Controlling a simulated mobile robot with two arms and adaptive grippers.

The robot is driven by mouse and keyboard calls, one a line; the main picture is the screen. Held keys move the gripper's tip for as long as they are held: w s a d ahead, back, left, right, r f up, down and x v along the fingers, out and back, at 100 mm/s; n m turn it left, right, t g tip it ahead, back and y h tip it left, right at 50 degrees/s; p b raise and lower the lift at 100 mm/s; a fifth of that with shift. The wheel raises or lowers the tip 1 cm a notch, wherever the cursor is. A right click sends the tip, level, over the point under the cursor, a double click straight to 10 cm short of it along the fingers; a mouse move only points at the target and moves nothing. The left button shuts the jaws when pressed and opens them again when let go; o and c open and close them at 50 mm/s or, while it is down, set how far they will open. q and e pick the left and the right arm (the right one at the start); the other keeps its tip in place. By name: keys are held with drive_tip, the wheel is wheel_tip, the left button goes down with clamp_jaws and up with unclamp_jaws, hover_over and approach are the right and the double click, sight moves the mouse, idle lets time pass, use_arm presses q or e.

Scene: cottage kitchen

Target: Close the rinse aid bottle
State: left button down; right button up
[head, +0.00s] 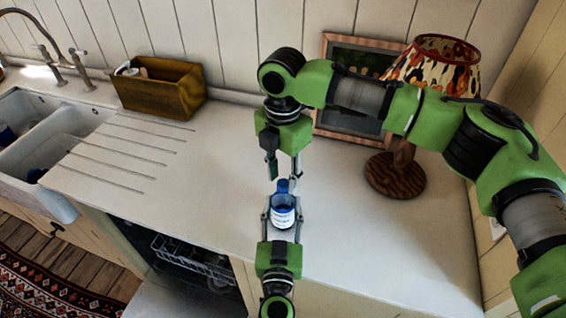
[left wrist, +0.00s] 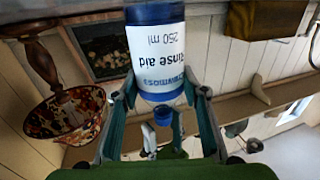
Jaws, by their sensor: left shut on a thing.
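The rinse aid bottle (head: 284,213) is blue with a white label and stands upright over the counter. In the left wrist view the bottle (left wrist: 157,55) appears upside down, its narrow blue top (left wrist: 163,116) pointing down the picture. My left gripper (head: 283,222) comes from the front edge and is shut on the bottle's body, one finger on each side. My right gripper (head: 283,180) points down from above at the bottle's narrow top. Its fingers are apart, one on each side of that top, with no clear contact. Whether the cap is fully on cannot be told.
A lamp with a patterned shade (head: 437,66) and a picture frame (head: 350,115) stand behind my right arm. A wooden box (head: 160,90) is at the back left, near the sink (head: 45,130). An open dishwasher (head: 185,262) lies below the counter, whose middle is clear.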

drive_tip(key=shift+f, duration=0.5)
clamp_jaws()
